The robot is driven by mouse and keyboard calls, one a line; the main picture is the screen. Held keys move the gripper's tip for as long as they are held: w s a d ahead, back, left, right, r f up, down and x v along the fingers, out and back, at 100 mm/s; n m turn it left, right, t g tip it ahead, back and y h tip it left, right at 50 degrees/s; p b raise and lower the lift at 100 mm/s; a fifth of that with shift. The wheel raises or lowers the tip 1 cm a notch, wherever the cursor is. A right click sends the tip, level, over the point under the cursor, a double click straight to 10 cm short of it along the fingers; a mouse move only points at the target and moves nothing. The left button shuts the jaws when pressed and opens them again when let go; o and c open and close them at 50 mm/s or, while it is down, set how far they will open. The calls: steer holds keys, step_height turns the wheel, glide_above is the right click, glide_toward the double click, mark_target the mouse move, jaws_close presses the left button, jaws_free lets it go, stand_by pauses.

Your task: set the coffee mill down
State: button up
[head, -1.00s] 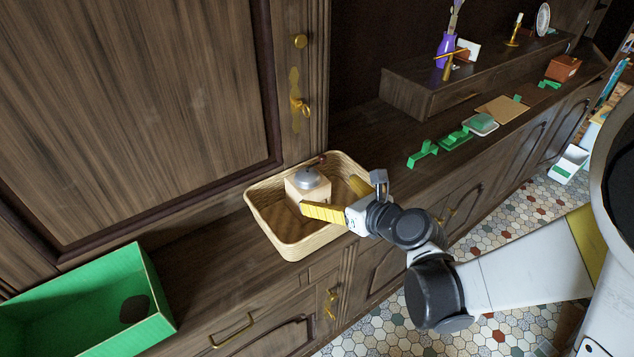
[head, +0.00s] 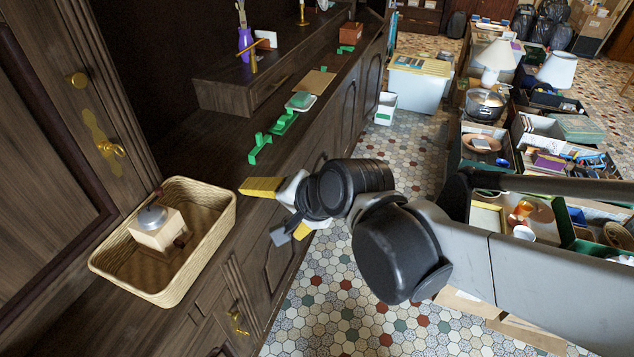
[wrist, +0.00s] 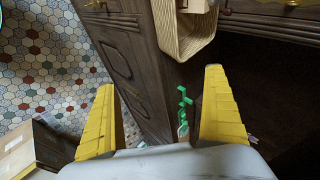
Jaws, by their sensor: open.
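The coffee mill (head: 158,231), a pale wooden box with a grey metal top, sits in a wicker basket (head: 218,240) on the dark wooden sideboard. Its dark crank knob shows beside the box. My gripper (head: 278,208) is open and empty, to the right of the basket and apart from it. In the wrist view the yellow fingers of my gripper (wrist: 160,105) are spread with nothing between them. The basket (wrist: 183,35) is at the top of that view, and a small part of the mill (wrist: 193,5) shows in it.
Green brackets (head: 262,148) and a small dish (head: 301,101) lie on the sideboard (head: 190,155) beyond the basket. A raised shelf with a purple vase (head: 245,45) stands behind. Crates with lamps and pots fill the right. Tiled floor (head: 330,290) is open below my arm.

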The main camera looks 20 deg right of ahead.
steer(key=s+d+r+n+g+h, duration=0.1)
steer(key=s+d+n+h, duration=0.3)
steer(key=s+d+n, duration=0.4)
steer(key=d+n, duration=0.1)
steer(key=d, duration=0.1)
steer(key=shift+s+d, duration=0.25)
steer(key=shift+d, duration=0.1)
stand_by(0.4)
